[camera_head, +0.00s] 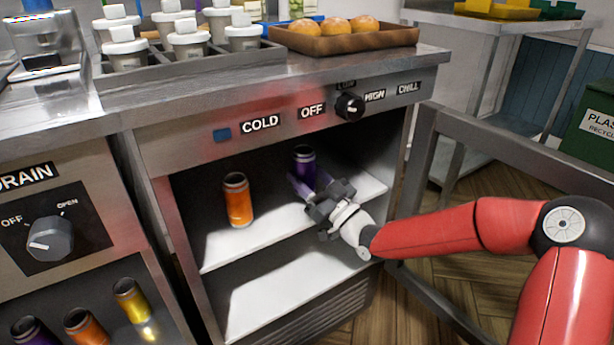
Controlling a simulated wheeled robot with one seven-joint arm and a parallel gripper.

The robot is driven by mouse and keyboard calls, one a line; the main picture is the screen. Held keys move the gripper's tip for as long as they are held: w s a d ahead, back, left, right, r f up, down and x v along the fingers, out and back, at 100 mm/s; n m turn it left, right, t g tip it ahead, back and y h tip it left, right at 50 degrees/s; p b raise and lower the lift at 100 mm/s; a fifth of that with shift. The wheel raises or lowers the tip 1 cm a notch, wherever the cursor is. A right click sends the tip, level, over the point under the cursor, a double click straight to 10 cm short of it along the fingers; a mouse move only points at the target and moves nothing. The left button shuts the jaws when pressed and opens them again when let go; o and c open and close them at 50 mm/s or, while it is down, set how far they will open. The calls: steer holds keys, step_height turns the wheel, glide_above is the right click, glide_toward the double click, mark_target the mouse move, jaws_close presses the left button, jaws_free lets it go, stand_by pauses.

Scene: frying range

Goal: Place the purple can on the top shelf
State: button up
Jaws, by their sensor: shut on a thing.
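The purple can (305,158) stands upright on the top shelf (268,238) of the open cold cabinet, toward the back. My gripper (306,183) reaches in from the right and is shut on the can's lower part. Its fingers hide the can's base, so I cannot tell whether the can touches the shelf. An orange can (238,200) stands upright on the same shelf, left of my gripper and apart from it.
The lower shelf (290,285) is empty where it shows. A grey metal frame (440,140) stands right of the cabinet. Another compartment at bottom left holds a gold can (133,301), an orange can (85,326) and a dark purple can (34,331). A bun tray (345,42) sits on the counter above.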

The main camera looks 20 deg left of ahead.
steer(key=shift+f, duration=0.3)
steer(key=shift+r, duration=0.1)
steer(key=o, duration=1.1)
steer(key=shift+o, duration=0.2)
steer(key=shift+r, duration=0.25)
steer(key=v, duration=1.2)
steer(key=shift+r+p, duration=0.3)
steer(key=shift+r, duration=0.05)
